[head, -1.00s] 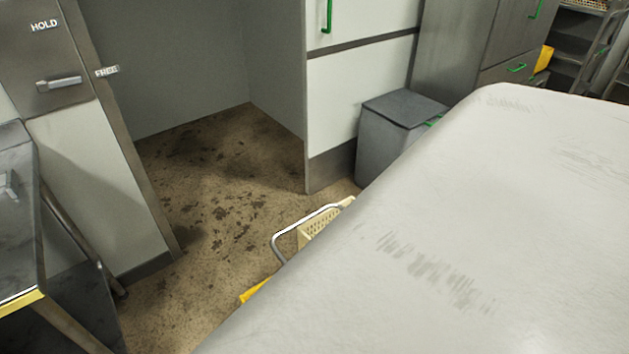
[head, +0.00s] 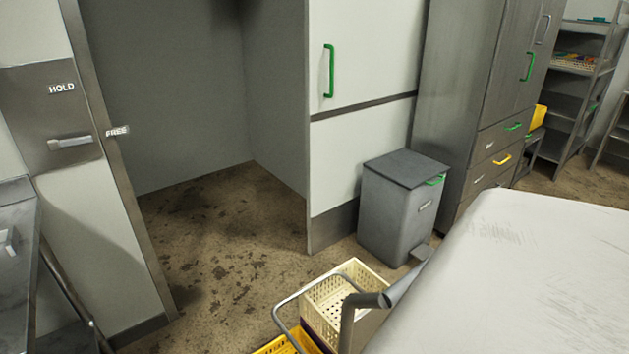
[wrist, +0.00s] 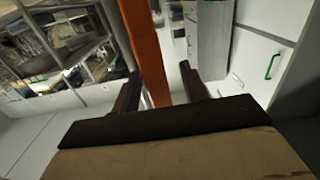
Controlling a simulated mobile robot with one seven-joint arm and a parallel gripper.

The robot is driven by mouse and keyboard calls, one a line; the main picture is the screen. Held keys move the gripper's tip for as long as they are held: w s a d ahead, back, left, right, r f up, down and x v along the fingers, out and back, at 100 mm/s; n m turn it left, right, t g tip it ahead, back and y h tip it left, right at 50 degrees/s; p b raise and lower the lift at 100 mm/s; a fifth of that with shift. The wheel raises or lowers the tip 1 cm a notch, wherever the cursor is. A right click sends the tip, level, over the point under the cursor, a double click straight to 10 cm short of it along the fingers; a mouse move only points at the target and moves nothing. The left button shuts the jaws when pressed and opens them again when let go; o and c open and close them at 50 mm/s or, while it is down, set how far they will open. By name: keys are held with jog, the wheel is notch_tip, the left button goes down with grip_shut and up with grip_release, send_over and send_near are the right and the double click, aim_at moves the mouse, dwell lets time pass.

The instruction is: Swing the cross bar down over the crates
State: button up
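In the wrist view my gripper (wrist: 160,98) is open, its two dark fingers apart. An orange bar (wrist: 150,50) stands between them, with a gap on each side; its near end is hidden by the gripper body. It may be the cross bar, but I cannot tell for sure. My gripper does not show in the head view. There, a cream crate (head: 318,297) and a yellow crate (head: 283,346) sit low at the bottom middle, partly cut off. A thick grey bent bar (head: 347,325) rises beside the cream crate.
A thin metal loop handle (head: 277,315) stands by the crates. A grey pedal bin (head: 392,215) and tall cabinets (head: 455,95) stand behind. The stained floor (head: 220,235) between is clear.

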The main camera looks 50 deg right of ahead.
jog(key=b+v, duration=0.2)
jog(key=v, duration=1.1)
jog(key=shift+a+b, duration=0.35)
jog(key=shift+w+r, duration=0.1)
jog(key=shift+r, duration=0.05)
